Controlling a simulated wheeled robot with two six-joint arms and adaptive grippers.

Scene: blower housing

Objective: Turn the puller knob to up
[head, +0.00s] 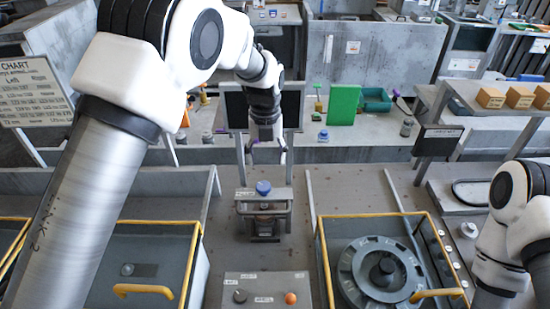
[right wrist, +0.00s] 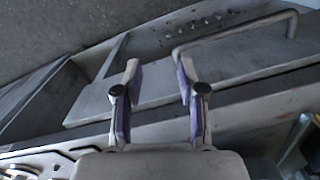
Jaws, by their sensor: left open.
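A small bench device (head: 263,212) with a grey frame stands in the middle of the head view. A blue knob (head: 263,187) sits on its top, beside a small label too small to read surely. My left gripper (head: 267,157) is open and empty, pointing down just above and behind the blue knob in the picture, apart from it. A grey panel (head: 266,279) in front carries a dark knob (head: 240,295) and an orange button (head: 291,298). I cannot read which knob is named puller. My right gripper (right wrist: 160,88) is open and empty in the right wrist view.
A yellow-railed enclosure with a round grey housing (head: 380,270) stands at right, another yellow-railed box (head: 150,260) at left. A dark screen (head: 262,107) and a green board (head: 343,104) stand behind. A grey handle (right wrist: 235,32) lies beyond my right gripper.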

